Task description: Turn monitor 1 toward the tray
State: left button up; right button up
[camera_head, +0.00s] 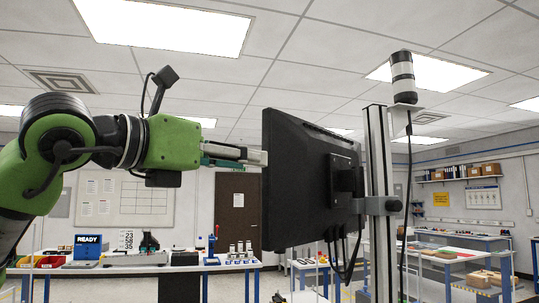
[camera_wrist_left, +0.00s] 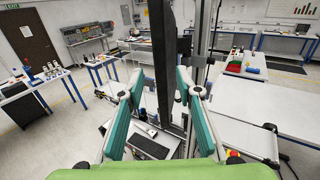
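A black monitor (camera_head: 308,185) hangs on a grey upright post (camera_head: 380,190) by a bracket at its back. Its back faces mostly to the right in the head view. In the left wrist view the monitor (camera_wrist_left: 164,70) shows nearly edge-on as a dark vertical slab. My left gripper (camera_head: 262,157) is at the monitor's left edge, about mid-height. In the left wrist view its two fingers (camera_wrist_left: 162,84) are spread, with the monitor's edge between or just beyond their tips; I cannot tell if they touch it. My right gripper is not in view. I cannot tell which object is the tray.
A signal lamp (camera_head: 403,77) tops the post, and cables hang below the monitor. A keyboard (camera_wrist_left: 148,146) lies on a surface below. Workbenches (camera_head: 450,262) with parts stand at the right, and another bench (camera_head: 130,268) stands behind my left arm. A brown door (camera_head: 238,205) is at the back.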

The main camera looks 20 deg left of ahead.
aim_at(269, 164)
pick_arm(q)
jog(key=p+x, duration=0.2)
jog(key=x, duration=0.5)
jog(key=shift+w+d, duration=0.1)
jog(key=shift+w, duration=0.05)
grip_shut()
